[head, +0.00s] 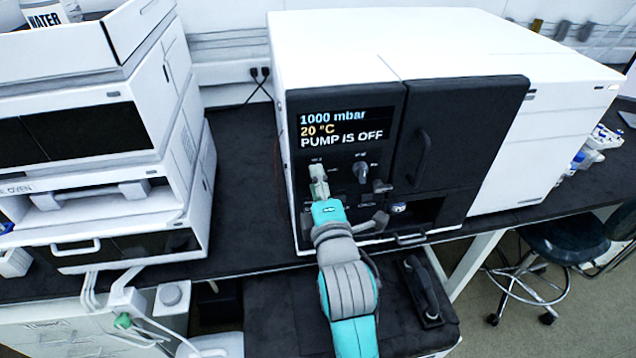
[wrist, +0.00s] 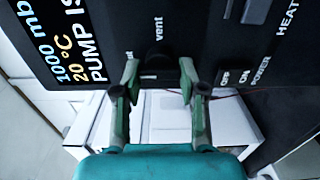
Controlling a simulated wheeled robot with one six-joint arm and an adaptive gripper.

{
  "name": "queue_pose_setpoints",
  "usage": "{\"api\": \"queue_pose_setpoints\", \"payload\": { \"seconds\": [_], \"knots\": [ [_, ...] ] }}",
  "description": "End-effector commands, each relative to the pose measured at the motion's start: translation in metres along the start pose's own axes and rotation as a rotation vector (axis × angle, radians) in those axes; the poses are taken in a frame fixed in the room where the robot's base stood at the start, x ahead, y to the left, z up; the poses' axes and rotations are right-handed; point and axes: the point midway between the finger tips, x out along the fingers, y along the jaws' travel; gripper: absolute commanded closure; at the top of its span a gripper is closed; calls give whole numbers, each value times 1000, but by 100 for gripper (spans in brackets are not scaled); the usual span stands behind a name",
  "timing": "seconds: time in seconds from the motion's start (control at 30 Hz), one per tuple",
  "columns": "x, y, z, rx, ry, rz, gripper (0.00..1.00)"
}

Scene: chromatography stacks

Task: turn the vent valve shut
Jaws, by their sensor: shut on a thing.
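The vent valve (wrist: 160,68) is a dark handle on the black front panel of the vacuum oven, beside the label "vent" in the wrist view. My gripper (wrist: 159,76) has one green-grey finger on each side of it and is shut on it. In the head view my gripper (head: 319,178) reaches the panel below the display, and its fingers hide most of the valve. The fingers stand apart with the handle between them. The valve's exact turn angle cannot be told.
The display (head: 345,128) reads 1000 mbar, 20 °C and PUMP IS OFF. Another knob (head: 361,171) sits just right of my gripper. The dark oven door (head: 465,130) is closed. A white instrument stack (head: 185,150) stands left, with bare dark bench between.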

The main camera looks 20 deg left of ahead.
Motion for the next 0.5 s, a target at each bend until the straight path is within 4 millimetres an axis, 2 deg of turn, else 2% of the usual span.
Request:
{"api": "queue_pose_setpoints", "payload": {
  "seconds": [0.03, 0.1, 0.5],
  "knots": [
    [0, -1, 0, -1, 0, -2, 51],
    [0, -1, 0, -1, 0, -2, 34],
    [-5, -1, 0, 0, 0, -2, 33]
  ]
}}
